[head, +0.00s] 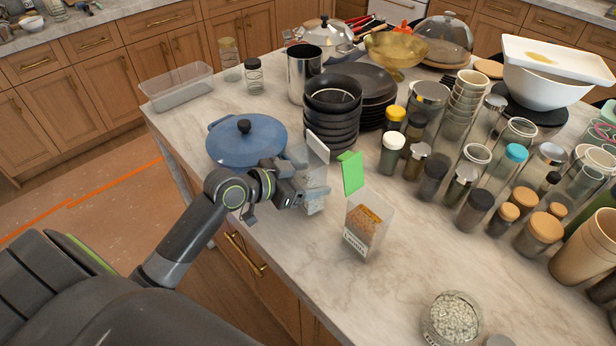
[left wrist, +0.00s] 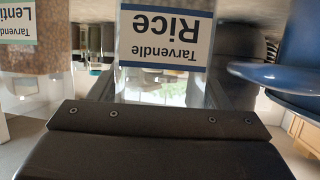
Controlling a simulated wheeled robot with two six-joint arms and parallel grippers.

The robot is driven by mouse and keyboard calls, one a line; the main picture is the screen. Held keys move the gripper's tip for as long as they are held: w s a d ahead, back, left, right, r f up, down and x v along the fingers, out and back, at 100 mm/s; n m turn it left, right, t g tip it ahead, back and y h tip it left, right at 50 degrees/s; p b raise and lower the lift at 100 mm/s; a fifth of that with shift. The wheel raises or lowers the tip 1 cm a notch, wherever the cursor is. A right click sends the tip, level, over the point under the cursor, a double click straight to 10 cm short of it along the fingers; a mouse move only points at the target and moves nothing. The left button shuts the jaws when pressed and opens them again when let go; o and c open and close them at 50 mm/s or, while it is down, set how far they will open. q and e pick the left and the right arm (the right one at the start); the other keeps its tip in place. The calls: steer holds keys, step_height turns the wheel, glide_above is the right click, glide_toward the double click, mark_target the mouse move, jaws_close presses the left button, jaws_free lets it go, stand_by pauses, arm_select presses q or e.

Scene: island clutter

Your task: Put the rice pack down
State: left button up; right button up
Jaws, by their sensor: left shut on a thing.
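The rice pack (head: 314,178) is a clear upright container with a white lid, at the counter's front edge beside the blue pot. Its label, reading "Tarvendle Rice" upside down, fills the upper middle of the left wrist view (left wrist: 165,38). My left gripper (head: 308,191) is shut on the rice pack from its left side. The gripper hides part of the pack, and I cannot tell whether its base touches the counter. My right gripper is not in view.
A lentil pack (head: 368,226) with a green lid stands just right of the rice pack. A blue lidded pot (head: 246,143) is behind left and stacked black bowls (head: 332,112) behind. Several jars crowd the right. A glass jar (head: 451,318) stands in front; bare marble (head: 400,270) lies between.

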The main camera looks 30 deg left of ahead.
arm_select(q)
steer(key=shift+f+b, duration=0.6)
steer(key=shift+f, duration=0.05)
stand_by(0.5)
steer(key=o, duration=1.3)
steer(key=shift+c, duration=0.2)
steer(key=shift+s, duration=0.15)
steer(key=shift+s+a, duration=0.15)
steer(key=shift+a, duration=0.05)
steer(key=p+v, duration=0.3)
steer(key=v, duration=1.3)
steer(key=shift+s+r, duration=0.3)
steer(key=shift+r, duration=0.05)
